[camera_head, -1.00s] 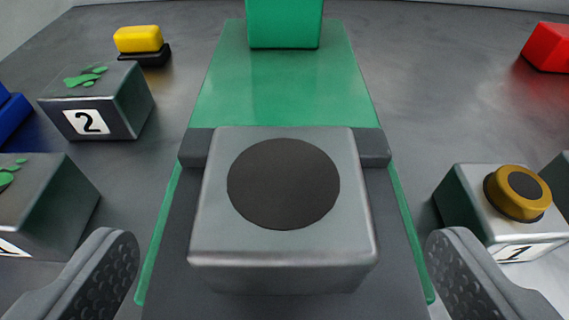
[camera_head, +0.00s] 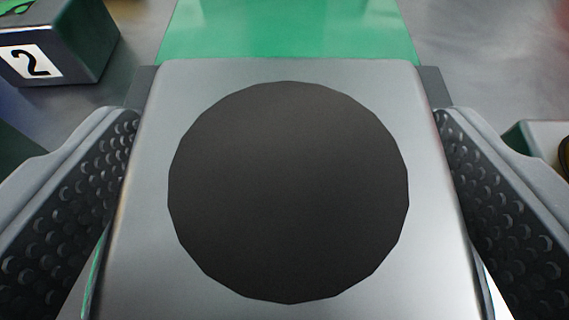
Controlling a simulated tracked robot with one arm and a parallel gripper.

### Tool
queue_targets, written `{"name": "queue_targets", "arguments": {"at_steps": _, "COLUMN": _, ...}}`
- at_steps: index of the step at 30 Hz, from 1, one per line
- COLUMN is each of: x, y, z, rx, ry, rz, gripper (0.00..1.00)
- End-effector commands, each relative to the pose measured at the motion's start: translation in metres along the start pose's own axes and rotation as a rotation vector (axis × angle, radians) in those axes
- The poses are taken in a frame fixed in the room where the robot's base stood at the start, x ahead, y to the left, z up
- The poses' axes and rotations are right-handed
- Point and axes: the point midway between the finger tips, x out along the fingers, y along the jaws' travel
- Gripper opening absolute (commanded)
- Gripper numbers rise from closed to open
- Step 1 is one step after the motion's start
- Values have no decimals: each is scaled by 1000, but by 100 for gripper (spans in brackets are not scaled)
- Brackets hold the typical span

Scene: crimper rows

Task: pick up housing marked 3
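A grey block (camera_head: 288,70) with a large dark round disc (camera_head: 288,190) on its top fills the middle of the view. No number shows on its visible top, so I cannot read whether it is the housing marked 3. My gripper (camera_head: 288,120) has one dimpled finger on each side of this block. The fingers are spread about as wide as before and lie very close along the block's sides. Contact is not clear. The block's front face is out of view.
A green surface (camera_head: 290,30) lies beyond the block. Part of another block (camera_head: 545,135) with a round piece shows at the right edge. Grey floor (camera_head: 480,60) is bare at the upper right.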

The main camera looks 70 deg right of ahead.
Motion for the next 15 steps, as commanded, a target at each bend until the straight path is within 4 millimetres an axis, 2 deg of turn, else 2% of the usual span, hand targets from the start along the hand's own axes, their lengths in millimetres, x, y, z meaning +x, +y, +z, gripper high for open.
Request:
{"name": "queue_targets", "arguments": {"at_steps": 1, "x": 0, "y": 0, "z": 0, "rx": 0, "ry": 0, "rz": 0, "gripper": 69}}
{"name": "queue_targets", "arguments": {"at_steps": 6, "x": 0, "y": 0, "z": 0, "rx": 0, "ry": -1, "rz": 0, "gripper": 21}}
{"name": "queue_targets", "arguments": {"at_steps": 7, "x": 0, "y": 0, "z": 0, "rx": 0, "ry": 0, "rz": 0, "gripper": 20}}
{"name": "queue_targets", "arguments": {"at_steps": 8, "x": 0, "y": 0, "z": 0, "rx": -1, "ry": 0, "rz": 0, "gripper": 13}}
{"name": "queue_targets", "arguments": {"at_steps": 15, "x": -1, "y": 0, "z": -2, "rx": 0, "ry": 0, "rz": -1, "gripper": 13}}
